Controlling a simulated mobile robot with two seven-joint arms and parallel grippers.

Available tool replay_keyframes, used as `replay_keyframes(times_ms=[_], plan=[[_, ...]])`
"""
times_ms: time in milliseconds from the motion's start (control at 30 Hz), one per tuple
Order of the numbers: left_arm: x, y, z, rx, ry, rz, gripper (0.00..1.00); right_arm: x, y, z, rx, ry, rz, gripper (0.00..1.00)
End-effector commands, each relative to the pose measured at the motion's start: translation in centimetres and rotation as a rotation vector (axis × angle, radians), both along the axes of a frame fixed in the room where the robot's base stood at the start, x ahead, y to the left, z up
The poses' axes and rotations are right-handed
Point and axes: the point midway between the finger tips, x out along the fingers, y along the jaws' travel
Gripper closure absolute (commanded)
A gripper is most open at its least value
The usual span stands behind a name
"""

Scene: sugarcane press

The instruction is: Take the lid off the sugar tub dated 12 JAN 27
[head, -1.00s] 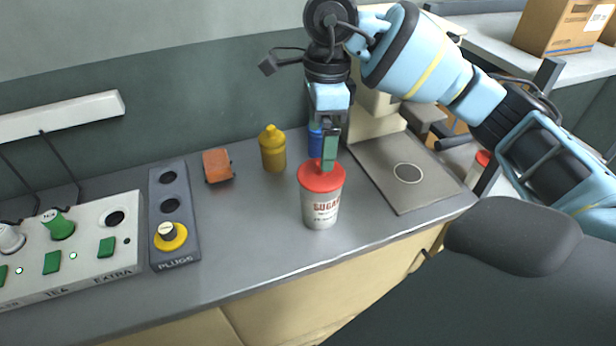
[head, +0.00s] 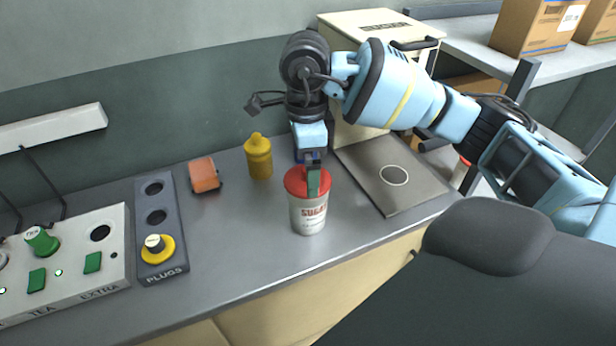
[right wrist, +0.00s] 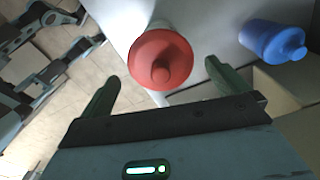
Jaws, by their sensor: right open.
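The sugar tub (head: 308,217) stands upright on the grey counter, pale with SUGAR lettering; the date on it is too small to read. Its red lid (head: 294,183) is on. In the right wrist view the red lid (right wrist: 150,50), with its raised round knob, lies between and just beyond the fingertips. My right gripper (head: 313,182) is right over the lid in the head view, its green finger covering the knob there. In the right wrist view the right gripper (right wrist: 161,71) is open, with a finger either side of the lid and nothing held. My left gripper is not in view.
A yellow bottle (head: 259,160) and an orange block (head: 204,175) stand behind and left of the tub. A blue bottle (right wrist: 272,41) is close by. A grey plate (head: 400,190) lies to the right. The PLUGS strip (head: 149,204) and a button panel are left. Counter in front is clear.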

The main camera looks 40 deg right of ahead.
Motion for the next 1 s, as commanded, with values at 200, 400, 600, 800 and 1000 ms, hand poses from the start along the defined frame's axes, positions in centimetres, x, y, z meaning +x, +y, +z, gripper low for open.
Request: replay_keyframes(times_ms=[200, 400, 600, 800, 1000], plan=[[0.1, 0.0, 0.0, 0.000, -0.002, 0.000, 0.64, 0.0, -0.1, -1.8, 0.000, -0.001, -0.001, 0.00], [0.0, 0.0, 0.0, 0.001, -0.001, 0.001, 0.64, 0.0, 0.0, -1.8, 0.000, -0.001, -0.001, 0.00], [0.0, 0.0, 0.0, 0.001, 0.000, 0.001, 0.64, 0.0, 0.0, -1.8, 0.000, -0.001, -0.001, 0.24], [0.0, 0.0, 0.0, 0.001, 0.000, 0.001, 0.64, 0.0, 0.0, -1.8, 0.001, -0.002, -0.001, 0.37], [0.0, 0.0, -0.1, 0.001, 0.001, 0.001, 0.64, 0.0, 0.0, -1.6, 0.001, -0.002, 0.000, 0.38]])
